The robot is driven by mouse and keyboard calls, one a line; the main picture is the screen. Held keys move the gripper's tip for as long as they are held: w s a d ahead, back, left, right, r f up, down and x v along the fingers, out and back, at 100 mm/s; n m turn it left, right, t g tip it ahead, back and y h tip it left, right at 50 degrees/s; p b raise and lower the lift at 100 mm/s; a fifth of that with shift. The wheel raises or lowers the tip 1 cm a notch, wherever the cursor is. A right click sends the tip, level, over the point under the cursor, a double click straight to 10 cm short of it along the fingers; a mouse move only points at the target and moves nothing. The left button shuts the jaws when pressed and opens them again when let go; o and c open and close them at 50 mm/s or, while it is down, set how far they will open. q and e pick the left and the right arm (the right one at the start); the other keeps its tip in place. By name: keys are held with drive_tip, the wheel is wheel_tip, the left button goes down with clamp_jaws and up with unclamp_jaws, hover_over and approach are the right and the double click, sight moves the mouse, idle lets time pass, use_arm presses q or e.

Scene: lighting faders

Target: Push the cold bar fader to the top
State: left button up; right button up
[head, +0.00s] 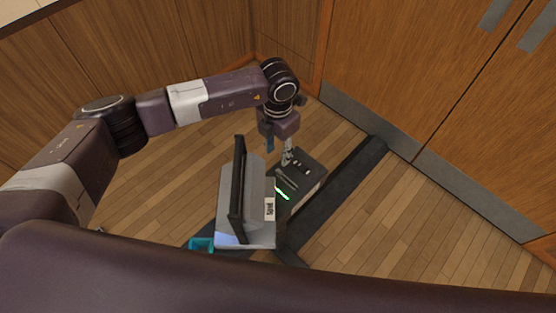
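A small dark fader console (315,168) stands near the middle of the head view. A bright green lit strip (281,193) runs along a slot on its top. Small pale knobs or marks show towards its far end. I cannot read labels, so I cannot tell which fader is the cold bar. My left gripper (287,158) points down over the console's far left part. Its fingers are small and close to the top, and I cannot tell whether they touch it or are open. My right gripper is not in view.
A grey unit with an upright black panel (239,190) stands just left of the console, with a white label (269,209). A cyan item (201,244) is at its near left. A dark beam (340,192) runs along the right. Wooden cabinets (410,70) stand behind; floor at right is clear.

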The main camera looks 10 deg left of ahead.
use_arm(q)
drive_tip(key=shift+r, duration=1.65)
